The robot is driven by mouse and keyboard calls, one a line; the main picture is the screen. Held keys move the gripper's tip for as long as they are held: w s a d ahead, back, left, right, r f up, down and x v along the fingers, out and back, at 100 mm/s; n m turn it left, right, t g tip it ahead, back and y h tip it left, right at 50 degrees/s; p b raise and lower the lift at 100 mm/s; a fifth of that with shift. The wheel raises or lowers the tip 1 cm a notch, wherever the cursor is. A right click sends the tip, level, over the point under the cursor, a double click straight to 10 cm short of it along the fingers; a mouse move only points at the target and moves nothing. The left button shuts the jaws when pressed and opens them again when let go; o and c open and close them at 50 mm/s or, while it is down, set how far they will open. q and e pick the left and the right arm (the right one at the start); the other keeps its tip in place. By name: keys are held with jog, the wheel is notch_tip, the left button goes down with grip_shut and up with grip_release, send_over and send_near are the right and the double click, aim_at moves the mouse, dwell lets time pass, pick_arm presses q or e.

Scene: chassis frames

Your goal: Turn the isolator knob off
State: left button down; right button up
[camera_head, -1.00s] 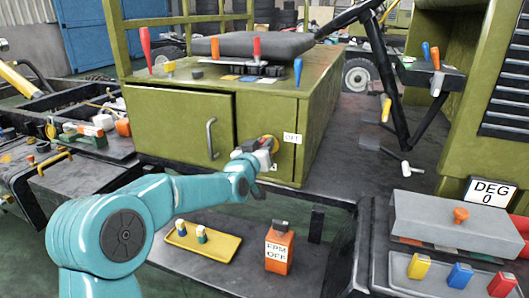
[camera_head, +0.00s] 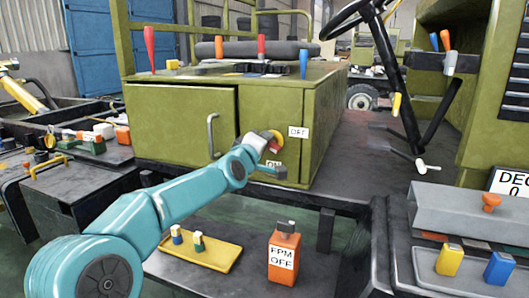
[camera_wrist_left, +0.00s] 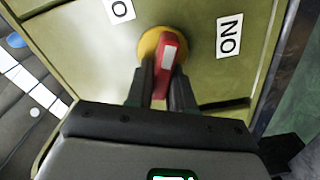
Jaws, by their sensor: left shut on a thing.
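The isolator knob (camera_head: 274,141) is a red handle on a yellow round plate, on the front of the green cabinet. In the left wrist view the red handle (camera_wrist_left: 169,54) stands nearly upright in the picture, and the yellow plate shows behind it. My left gripper (camera_wrist_left: 162,78) is shut on the handle, with one dark finger on each side. In the head view the wrist of my left arm partly hides the knob. An OFF label (camera_head: 298,132) is right of the knob and an ON label (camera_wrist_left: 229,36) shows sideways in the wrist view. My right gripper is not in view.
The cabinet door handle (camera_head: 212,135) is left of the knob. Below, a yellow tray (camera_head: 222,262) holds small bottles, beside an orange FPM OFF block (camera_head: 283,262). Levers (camera_head: 261,48) stand on the cabinet top. A grey box (camera_head: 455,213) is at right.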

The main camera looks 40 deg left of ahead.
pick_arm(q)
jog(key=shift+f+n+b, duration=0.35)
jog(key=shift+n+b, duration=0.25)
jog(key=shift+n, duration=0.6)
jog(key=shift+n+b, duration=0.45)
jog(key=shift+n, duration=0.65)
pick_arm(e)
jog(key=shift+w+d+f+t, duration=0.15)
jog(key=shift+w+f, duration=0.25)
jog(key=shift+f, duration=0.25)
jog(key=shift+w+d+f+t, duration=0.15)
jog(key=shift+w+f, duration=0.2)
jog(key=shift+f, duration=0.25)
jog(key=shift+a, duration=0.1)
pick_arm(q)
jog(key=c, duration=1.1)
grip_release()
jog(key=shift+s, duration=0.1)
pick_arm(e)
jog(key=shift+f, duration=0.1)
